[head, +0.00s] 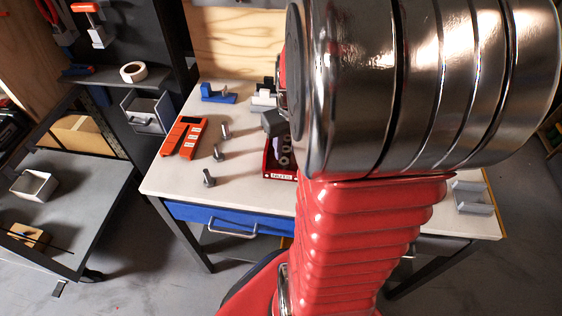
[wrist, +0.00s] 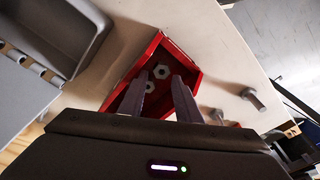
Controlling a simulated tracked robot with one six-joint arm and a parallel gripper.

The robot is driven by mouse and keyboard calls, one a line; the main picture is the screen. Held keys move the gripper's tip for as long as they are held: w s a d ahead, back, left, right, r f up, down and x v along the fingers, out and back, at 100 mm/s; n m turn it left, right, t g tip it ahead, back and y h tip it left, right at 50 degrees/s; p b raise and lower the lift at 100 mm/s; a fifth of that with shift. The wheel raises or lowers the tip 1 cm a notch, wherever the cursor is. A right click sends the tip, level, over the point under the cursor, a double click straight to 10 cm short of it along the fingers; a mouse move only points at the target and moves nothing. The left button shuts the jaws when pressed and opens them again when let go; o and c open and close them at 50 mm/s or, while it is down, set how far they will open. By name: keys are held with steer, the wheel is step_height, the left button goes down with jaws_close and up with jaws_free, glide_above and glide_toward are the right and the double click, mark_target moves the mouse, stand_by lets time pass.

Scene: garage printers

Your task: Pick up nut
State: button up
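Nuts lie in a small red bin (head: 280,177) on the workbench. In the head view the nuts (head: 284,161) are small and partly hidden by my arm. My gripper (wrist: 158,78) is open over the bin, its two fingers apart with nothing held. I cannot tell how far the tips are above the nuts.
Several bolts (head: 218,153) stand on the bench left of the bin. An orange tool (head: 183,137) and a blue holder (head: 218,93) lie further left. A grey tray (head: 473,198) is at the right. The bench's front left (head: 170,186) is clear.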

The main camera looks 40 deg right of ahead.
mark_target(285, 158)
steer(key=shift+w+f, duration=0.2)
steer(key=shift+f, duration=1.05)
steer(key=shift+w+f, duration=0.15)
steer(key=shift+f, duration=1.05)
steer(key=shift+c, duration=0.2)
jaws_close()
step_height(285, 158, up, 10)
